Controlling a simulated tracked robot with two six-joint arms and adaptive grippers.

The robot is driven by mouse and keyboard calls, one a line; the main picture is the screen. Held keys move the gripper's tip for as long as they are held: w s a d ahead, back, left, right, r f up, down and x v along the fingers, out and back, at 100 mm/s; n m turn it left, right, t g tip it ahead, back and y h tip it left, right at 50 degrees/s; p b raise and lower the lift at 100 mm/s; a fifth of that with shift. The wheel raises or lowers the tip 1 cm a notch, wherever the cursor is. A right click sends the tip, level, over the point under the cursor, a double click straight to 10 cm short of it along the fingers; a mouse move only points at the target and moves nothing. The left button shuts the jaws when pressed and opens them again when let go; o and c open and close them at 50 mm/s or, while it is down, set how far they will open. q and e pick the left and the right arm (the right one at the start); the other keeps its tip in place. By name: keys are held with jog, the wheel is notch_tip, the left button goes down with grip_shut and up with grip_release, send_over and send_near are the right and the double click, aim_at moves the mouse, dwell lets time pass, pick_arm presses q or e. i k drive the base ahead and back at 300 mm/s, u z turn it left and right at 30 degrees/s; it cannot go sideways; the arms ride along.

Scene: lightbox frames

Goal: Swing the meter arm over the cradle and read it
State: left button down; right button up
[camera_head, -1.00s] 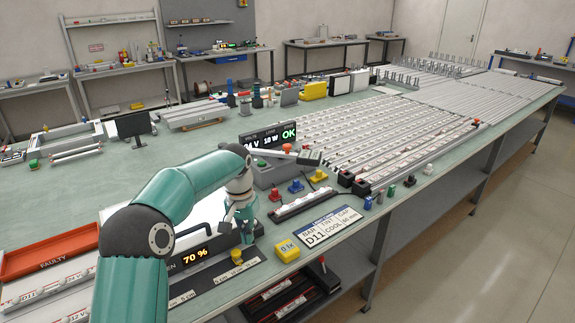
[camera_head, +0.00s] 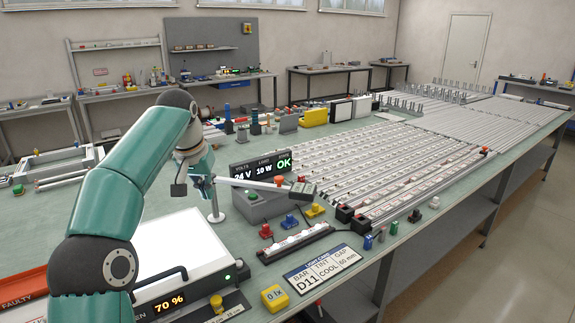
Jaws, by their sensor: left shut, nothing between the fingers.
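The meter arm (camera_head: 250,185) is a white bar reaching right from a post (camera_head: 214,206), with a dark meter head (camera_head: 303,190) at its end. The head shows beyond the cradle (camera_head: 296,243), a black holder with a white bar of lamps in it. The yellow meter readout (camera_head: 274,297) shows 0 lx at the front. My left gripper (camera_head: 205,184) is shut and empty, at the post end of the meter arm; I cannot tell whether it touches. Its fingertips are partly hard to make out. My right gripper is not in view.
A supply (camera_head: 262,172) reads 24 V, 10 W, OK behind the meter arm. A label card (camera_head: 322,268) reads D11, COOL, 60 mm. A white light box (camera_head: 180,247) with a 70 % display stands by my left arm. The red FAULTY tray (camera_head: 22,290) is at left.

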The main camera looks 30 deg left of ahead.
aim_at(297, 192)
jog(key=i, duration=1.15)
